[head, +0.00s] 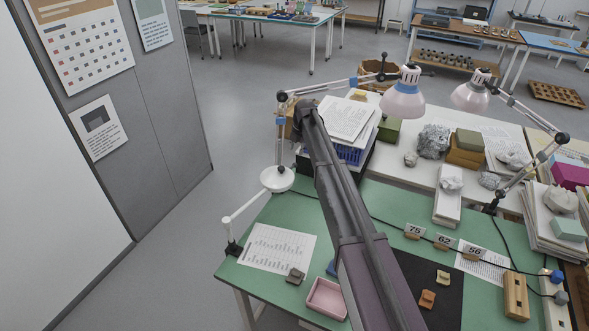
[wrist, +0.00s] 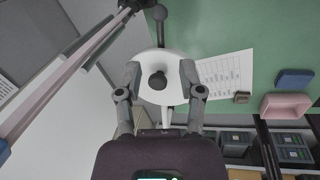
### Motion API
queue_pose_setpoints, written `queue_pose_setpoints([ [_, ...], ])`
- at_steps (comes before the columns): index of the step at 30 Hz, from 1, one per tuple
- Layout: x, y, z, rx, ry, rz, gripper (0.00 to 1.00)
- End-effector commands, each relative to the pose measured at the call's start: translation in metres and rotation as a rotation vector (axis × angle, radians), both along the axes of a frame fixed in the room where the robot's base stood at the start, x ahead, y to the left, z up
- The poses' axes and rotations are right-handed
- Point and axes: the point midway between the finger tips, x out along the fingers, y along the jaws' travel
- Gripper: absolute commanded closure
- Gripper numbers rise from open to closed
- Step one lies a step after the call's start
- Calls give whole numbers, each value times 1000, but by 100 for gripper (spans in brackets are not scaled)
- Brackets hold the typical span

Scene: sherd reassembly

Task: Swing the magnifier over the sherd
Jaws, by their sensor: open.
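The magnifier has a white round head (head: 277,179) on a white arm, clamped to the left edge of the green table. In the wrist view the head (wrist: 150,58) carries a dark knob (wrist: 157,81). My gripper (wrist: 158,85) is open, one finger on each side of the knob, over the head; I cannot tell whether it touches. In the head view my arm hides the gripper. On the black mat (head: 449,312) lie an orange-brown sherd (head: 427,299) and a tan piece (head: 442,277), well away from the magnifier head. My arm partly covers the mat.
A lamp (head: 403,98) reaches over from behind the magnifier. A printed sheet (head: 275,248), a grey piece (head: 296,275) and a pink tray (head: 327,298) lie on the green table. Number tags (head: 443,241) stand behind the mat. A wooden block (head: 516,295) stands right of it.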

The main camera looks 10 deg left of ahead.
Motion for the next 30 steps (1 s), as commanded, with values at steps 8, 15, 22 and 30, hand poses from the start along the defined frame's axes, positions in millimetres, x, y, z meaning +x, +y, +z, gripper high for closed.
queue_pose_setpoints([
  [8, 3, 3, -26, 0, 0, 0, 50],
  [15, 5, 6, -44, 0, 0, -1, 50],
  [22, 7, 9, -61, 0, 0, -1, 50],
  [30, 9, 11, -79, 0, -1, -2, 50],
])
